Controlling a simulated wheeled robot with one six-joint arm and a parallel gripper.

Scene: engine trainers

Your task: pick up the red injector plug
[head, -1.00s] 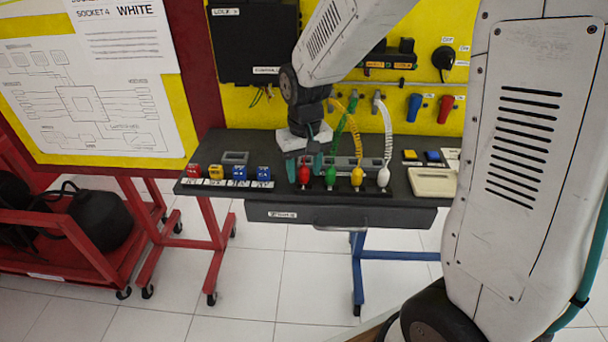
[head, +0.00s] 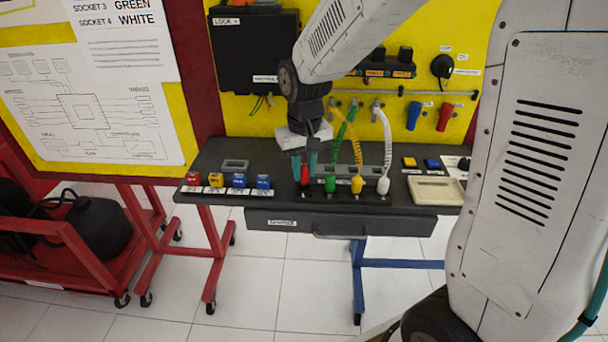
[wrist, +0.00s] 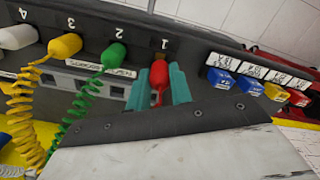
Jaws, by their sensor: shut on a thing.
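The red injector plug (head: 305,173) stands at the left end of the row of plugs on the dark bench. In the wrist view the red plug (wrist: 159,76) sits between the two teal fingers, by the label 1. My gripper (head: 305,172) is shut on it, one finger on each side; in the wrist view my gripper (wrist: 158,84) hides part of its lower end. Whether the plug is still seated in its socket is hard to tell.
Green (head: 331,184), yellow (head: 357,185) and white (head: 383,186) plugs with coiled cords stand close to the right. Small red, yellow and blue blocks (head: 238,181) stand to the left. A grey drawer (head: 345,225) hangs under the bench (head: 420,203). A beige tray (head: 437,190) lies at the right.

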